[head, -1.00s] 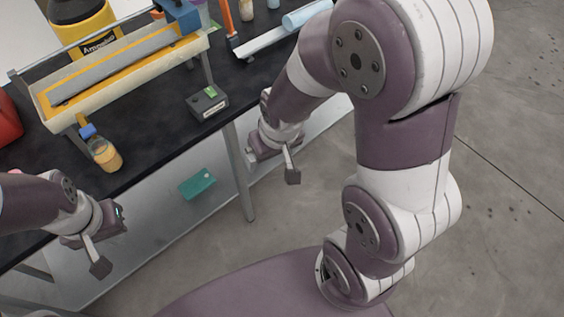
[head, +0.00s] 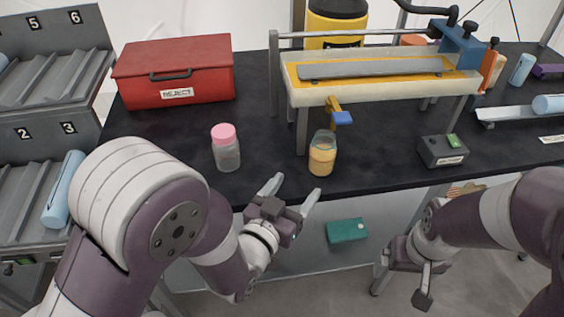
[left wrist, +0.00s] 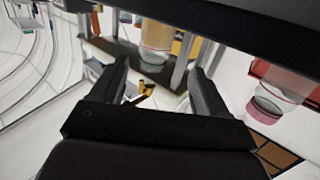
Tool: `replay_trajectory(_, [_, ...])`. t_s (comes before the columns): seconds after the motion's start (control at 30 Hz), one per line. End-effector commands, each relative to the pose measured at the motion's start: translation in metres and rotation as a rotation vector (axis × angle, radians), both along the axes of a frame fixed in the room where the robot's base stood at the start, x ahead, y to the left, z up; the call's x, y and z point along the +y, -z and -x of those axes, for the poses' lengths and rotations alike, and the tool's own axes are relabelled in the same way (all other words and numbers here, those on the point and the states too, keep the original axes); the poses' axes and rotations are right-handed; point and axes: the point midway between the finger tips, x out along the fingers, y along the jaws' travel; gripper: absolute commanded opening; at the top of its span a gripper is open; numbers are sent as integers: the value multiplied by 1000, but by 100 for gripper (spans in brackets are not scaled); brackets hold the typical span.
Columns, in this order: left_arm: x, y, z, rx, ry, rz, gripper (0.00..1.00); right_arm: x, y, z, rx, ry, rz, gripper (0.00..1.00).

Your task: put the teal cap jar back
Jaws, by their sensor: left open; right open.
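No jar with a clearly teal cap shows in the head view. A clear jar with tan contents (head: 322,153) stands upright near the table's front edge, under the spout of the yellow-lined trough; I cannot tell whether it has a cap. It also seems to show in the left wrist view (left wrist: 157,35), beyond the fingers. A pink-capped clear jar (head: 226,148) stands to its left. My left gripper (head: 291,195) is open and empty, just off the table's front edge, below and between the two jars. My right gripper (head: 420,283) is open, low, in front of the table.
A red REJECT box (head: 174,72) is at the back left. Numbered grey racks (head: 50,70) stand at the far left. The trough (head: 385,78) on posts spans the back right. A small dark device (head: 442,151) sits right. A teal object (head: 347,230) lies below the table's front edge.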

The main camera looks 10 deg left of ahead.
Motion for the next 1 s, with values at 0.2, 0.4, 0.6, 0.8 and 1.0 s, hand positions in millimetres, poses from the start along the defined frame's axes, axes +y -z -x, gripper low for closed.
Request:
replay_trajectory(0.2, [-14, -6, -21, -71, 13, 24, 75, 0, 3, 0, -1, 0, 0, 92])
replay_trajectory(0.4, [-28, -5, -58, -68, 13, 24, 75, 0, 3, 0, -1, 0, 0, 92])
replay_trajectory(0.6, [-36, -11, -86, -69, 12, 24, 75, 0, -1, 0, -1, 0, 0, 92])
replay_trajectory(0.8, [-46, -11, -113, -67, 12, 23, 75, 0, -1, 0, -1, 0, 0, 92])
replay_trajectory(1.0, [-47, -10, -114, -66, 13, 23, 75, 0, -1, 0, -1, 0, 0, 92])
